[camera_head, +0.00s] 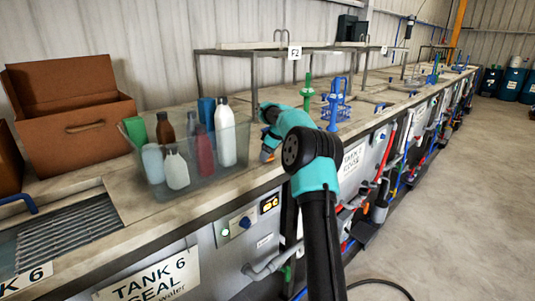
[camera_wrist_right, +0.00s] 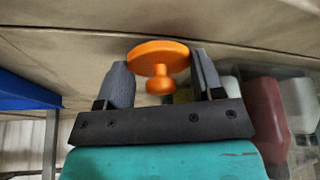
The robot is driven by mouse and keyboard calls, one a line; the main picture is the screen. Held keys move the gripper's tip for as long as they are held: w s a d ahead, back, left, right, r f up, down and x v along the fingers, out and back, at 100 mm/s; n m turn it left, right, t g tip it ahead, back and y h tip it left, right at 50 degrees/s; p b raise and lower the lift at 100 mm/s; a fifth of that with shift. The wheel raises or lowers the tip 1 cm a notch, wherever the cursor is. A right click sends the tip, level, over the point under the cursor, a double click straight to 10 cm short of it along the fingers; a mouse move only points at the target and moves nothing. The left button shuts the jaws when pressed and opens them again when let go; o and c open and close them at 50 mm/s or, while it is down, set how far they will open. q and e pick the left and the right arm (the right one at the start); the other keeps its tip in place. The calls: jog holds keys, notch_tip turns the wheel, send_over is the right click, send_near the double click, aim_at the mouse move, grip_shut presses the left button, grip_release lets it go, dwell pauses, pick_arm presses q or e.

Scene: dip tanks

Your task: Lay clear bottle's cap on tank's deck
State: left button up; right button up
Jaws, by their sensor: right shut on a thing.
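My right gripper (camera_head: 266,148) is low over the tank's deck (camera_head: 235,185), just right of the bottle tub. In the right wrist view its two dark fingers (camera_wrist_right: 160,85) are shut on an orange cap (camera_wrist_right: 158,54), a round disc with a small knob. The cap also shows as a small orange patch (camera_head: 267,154) in the head view, mostly hidden by the gripper. I cannot tell whether the cap touches the deck. I cannot tell which bottle is the clear one. My left gripper is not in view.
A see-through tub (camera_head: 205,186) holds several bottles, among them a tall white bottle (camera_head: 225,135) and a red bottle (camera_head: 205,152). A brown box (camera_head: 75,105) stands left. A blue rack (camera_head: 336,108) and a green-handled tool (camera_head: 308,92) stand beyond my arm.

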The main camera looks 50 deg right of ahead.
jog(key=shift+f, duration=0.2)
jog(key=o, duration=0.9)
jog(key=shift+f, duration=0.1)
jog(key=shift+r, duration=0.4)
jog(key=v, duration=1.2)
jog(key=shift+r, duration=0.1)
